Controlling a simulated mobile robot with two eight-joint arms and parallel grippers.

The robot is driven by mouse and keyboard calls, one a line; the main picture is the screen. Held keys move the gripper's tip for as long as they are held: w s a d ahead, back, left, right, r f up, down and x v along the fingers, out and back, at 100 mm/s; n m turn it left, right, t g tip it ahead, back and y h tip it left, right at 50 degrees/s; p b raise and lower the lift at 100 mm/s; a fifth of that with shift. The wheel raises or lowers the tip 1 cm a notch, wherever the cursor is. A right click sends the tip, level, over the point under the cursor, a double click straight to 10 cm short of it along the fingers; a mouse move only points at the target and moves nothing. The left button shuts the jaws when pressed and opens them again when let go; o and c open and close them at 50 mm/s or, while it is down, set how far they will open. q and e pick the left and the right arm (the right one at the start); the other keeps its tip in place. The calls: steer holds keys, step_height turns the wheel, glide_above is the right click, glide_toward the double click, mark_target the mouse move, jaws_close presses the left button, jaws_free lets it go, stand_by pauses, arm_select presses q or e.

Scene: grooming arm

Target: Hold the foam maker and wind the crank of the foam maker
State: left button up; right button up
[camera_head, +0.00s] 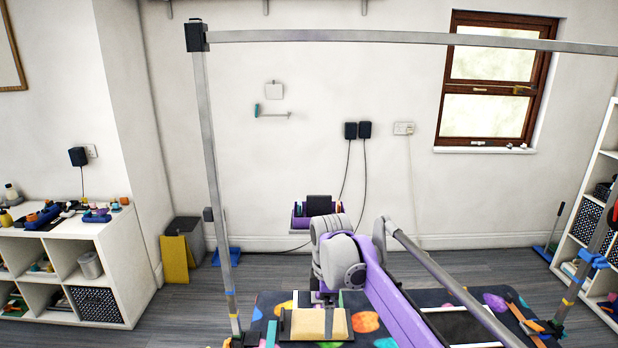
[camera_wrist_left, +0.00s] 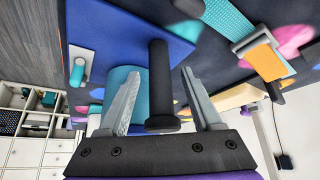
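In the left wrist view a black cylindrical handle (camera_wrist_left: 160,80) stands between the two fingers of my left gripper (camera_wrist_left: 157,95). The fingers are spread, with a visible gap on each side of the handle. A teal rounded part (camera_wrist_left: 121,78) shows behind the left finger, partly hidden by it; both look like parts of the foam maker, but I cannot tell how they join. A flat blue panel (camera_wrist_left: 108,35) lies behind them. In the head view I cannot make out the foam maker or either gripper's fingertips. My right gripper is in neither view.
In the head view a dark mat with coloured spots (camera_head: 365,321) carries a tan block (camera_head: 318,323). A grey metal frame (camera_head: 204,140) rises around it. A white shelf unit (camera_head: 120,255) stands at left, another (camera_head: 590,200) at right. One purple-and-grey arm link of mine crosses the middle.

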arm_select(q)
steer(key=w+d+r+v, duration=0.1)
steer(key=v, duration=0.8)
steer(key=w+d+r+v, duration=0.1)
steer(key=d+v, duration=0.1)
steer(key=v, duration=0.7)
steer(key=shift+a+r, duration=0.2)
steer(key=shift+r, duration=0.3)
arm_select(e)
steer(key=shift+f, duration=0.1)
